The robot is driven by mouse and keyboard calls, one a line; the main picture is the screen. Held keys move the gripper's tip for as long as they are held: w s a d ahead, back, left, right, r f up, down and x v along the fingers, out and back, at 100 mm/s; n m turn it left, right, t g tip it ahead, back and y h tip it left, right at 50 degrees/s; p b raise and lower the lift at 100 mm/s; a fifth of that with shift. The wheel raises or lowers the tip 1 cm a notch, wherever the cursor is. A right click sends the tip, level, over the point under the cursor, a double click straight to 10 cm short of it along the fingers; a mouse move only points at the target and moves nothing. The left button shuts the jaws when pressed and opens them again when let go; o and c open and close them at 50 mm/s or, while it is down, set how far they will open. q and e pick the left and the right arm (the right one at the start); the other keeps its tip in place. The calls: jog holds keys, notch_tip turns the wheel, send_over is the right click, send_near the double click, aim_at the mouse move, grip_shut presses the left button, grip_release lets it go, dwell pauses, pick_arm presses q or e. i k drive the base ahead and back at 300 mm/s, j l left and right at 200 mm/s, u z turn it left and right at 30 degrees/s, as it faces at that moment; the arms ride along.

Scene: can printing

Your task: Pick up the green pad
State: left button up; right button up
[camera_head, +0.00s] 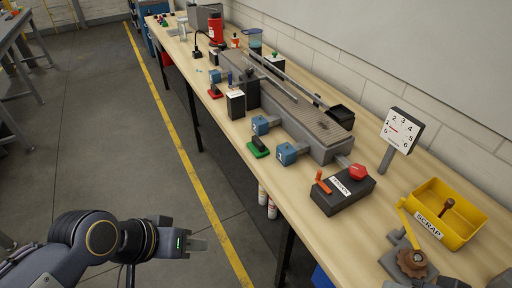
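The green pad (258,152) lies near the front edge of the workbench, in front of the blue blocks. A small dark piece (259,143) sits on top of it. My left gripper (200,243) is at the lower left, over the floor beside the bench and well apart from the pad. My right gripper cannot be made out.
A belt machine (310,118) with blue blocks (287,154) stands behind the pad. A black control box (342,192) with a red button is to the right, then a yellow scrap bin (466,218). A red pad (215,91) lies farther back. The front edge left of the green pad is clear.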

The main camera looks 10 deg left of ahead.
aim_at(257, 147)
jog(key=i+j, duration=0.25)
jog(key=j, duration=0.15)
jog(key=i+j, duration=0.55)
jog(key=j, duration=0.2)
jog(key=j+z, duration=0.1)
jog(key=z, duration=0.35)
jog(key=i+j+z, duration=0.1)
jog(key=z, duration=0.4)
jog(key=j+z, duration=0.15)
jog(key=z, duration=0.3)
